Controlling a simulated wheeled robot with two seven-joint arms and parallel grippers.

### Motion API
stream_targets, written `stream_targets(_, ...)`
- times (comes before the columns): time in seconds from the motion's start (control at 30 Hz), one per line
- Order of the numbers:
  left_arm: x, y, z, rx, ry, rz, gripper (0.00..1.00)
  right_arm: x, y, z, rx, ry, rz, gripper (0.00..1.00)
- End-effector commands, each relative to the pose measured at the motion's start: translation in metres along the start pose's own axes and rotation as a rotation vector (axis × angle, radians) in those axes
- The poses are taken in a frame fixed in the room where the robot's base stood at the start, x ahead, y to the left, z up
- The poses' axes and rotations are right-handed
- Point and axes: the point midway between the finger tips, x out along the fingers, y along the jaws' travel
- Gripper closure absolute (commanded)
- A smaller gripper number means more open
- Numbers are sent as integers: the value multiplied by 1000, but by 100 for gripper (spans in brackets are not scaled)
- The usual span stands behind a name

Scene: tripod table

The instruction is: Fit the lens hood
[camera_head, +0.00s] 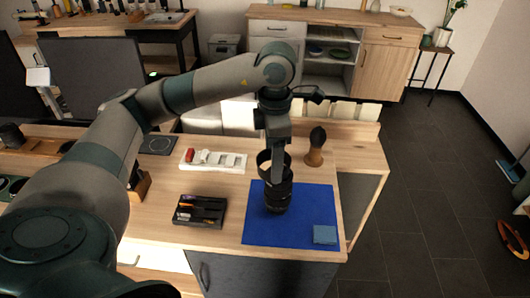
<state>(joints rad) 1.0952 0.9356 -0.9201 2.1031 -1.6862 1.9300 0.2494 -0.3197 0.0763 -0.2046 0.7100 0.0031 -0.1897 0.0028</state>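A black camera lens (277,199) stands upright on the blue mat (258,228). The dark, ring-shaped lens hood (263,160) is at the top of the lens, with its open end up. My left gripper (280,172) comes down from above and appears shut on the hood's wall, partly covering it. I cannot tell whether the hood touches the lens or sits just above it. My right gripper is not in view.
A blue cloth (324,234) lies on the mat's front right. A black tray (200,211) with small tools is left of the mat. A white tray (213,160) and a brown-handled brush (315,150) stand behind. Bare wood lies between the trays.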

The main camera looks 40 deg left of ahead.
Motion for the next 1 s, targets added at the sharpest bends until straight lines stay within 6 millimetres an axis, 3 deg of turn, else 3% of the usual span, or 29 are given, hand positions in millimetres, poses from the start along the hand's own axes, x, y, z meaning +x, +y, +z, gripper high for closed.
stream_targets(0.03, 18, 0, 0, 0, -1, 0, 58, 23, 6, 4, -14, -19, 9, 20)
stream_targets(0.7, -14, 0, 0, 0, 0, 0, 58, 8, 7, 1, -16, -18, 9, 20)
stream_targets(1.0, -18, 0, 0, 0, 0, 0, 58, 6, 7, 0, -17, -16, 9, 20)
